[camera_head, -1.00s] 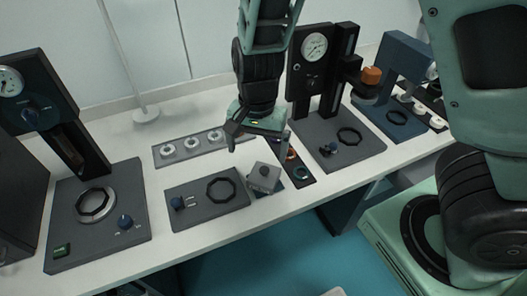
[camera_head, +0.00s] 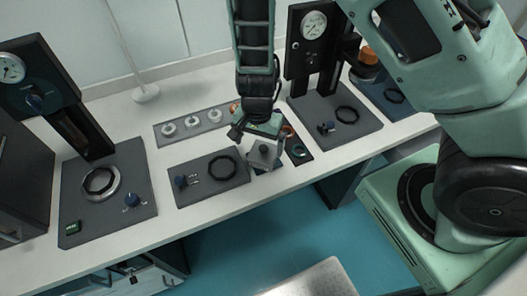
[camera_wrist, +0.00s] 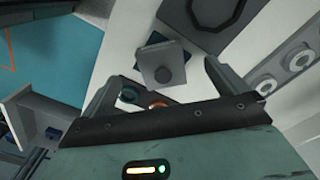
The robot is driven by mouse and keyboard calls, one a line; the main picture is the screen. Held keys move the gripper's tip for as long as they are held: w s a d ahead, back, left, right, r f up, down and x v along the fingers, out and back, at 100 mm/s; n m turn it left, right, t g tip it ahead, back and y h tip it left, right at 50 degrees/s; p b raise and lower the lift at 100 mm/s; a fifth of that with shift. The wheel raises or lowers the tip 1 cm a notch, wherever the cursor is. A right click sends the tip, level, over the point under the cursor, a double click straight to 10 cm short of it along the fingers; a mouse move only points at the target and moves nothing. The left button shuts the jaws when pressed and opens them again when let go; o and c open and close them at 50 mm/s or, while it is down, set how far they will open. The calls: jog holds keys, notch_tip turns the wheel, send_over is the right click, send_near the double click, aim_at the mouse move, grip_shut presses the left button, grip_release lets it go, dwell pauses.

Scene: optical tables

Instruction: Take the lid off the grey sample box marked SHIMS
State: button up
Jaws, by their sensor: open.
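The grey sample box (camera_head: 262,163) stands near the table's front edge, right of a dark grey plate. A dark round knob (camera_wrist: 163,75) is on its square lid (camera_wrist: 175,56), which sits on top. A dark blue square piece (camera_wrist: 185,47) shows from under the box. No SHIMS marking can be read. My gripper (camera_head: 258,136) is open and empty, close above and behind the box. In the wrist view the box lies beyond and between my spread fingers; neither visibly touches it.
The dark grey plate (camera_head: 240,183) with a black ring lies just left of the box. A strip with coloured rings (camera_head: 298,152) lies close on its right. A gauge stand (camera_head: 297,75) rises behind right. A tray of white rings (camera_head: 180,137) lies behind left.

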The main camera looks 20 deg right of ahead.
aim_at(260, 159)
jog(key=shift+w+d+f, duration=0.1)
jog(key=shift+d+f, duration=0.05)
jog(key=shift+f, duration=1.3)
jog(key=shift+d+f, duration=0.15)
jog(key=shift+f, duration=1.25)
jog(key=c, duration=1.1)
